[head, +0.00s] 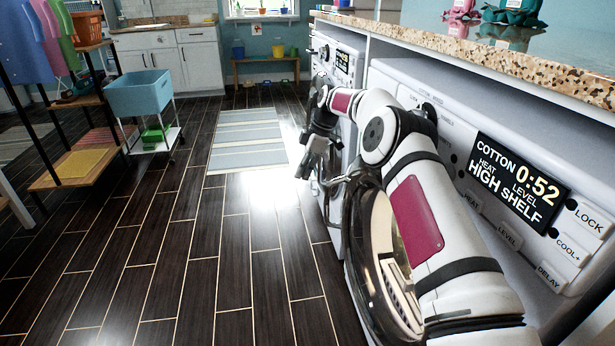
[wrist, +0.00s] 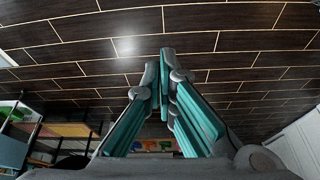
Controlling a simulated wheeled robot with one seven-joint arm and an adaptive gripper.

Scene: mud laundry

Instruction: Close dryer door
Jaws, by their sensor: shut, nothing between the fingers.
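The dryer (head: 455,142) is the white machine at the right of the head view, with a lit display (head: 521,183) reading 0:52. Its round glass door (head: 376,255) stands out from the front, swung open. My arm reaches over the door's inner side and hides part of it and of the opening. My gripper (head: 312,172) hangs past the door's far edge, pointing down. I cannot tell whether it touches the rim. In the wrist view my gripper (wrist: 163,85) has its teal-padded fingers together and empty; the door does not show there.
A second white machine (head: 338,62) stands beyond, close to my gripper. A stone countertop (head: 480,45) runs above both. Dark floor (head: 230,290) is clear to the left, with a striped rug (head: 248,140). A blue basket cart (head: 140,95) and shelf rack (head: 75,168) stand farther left.

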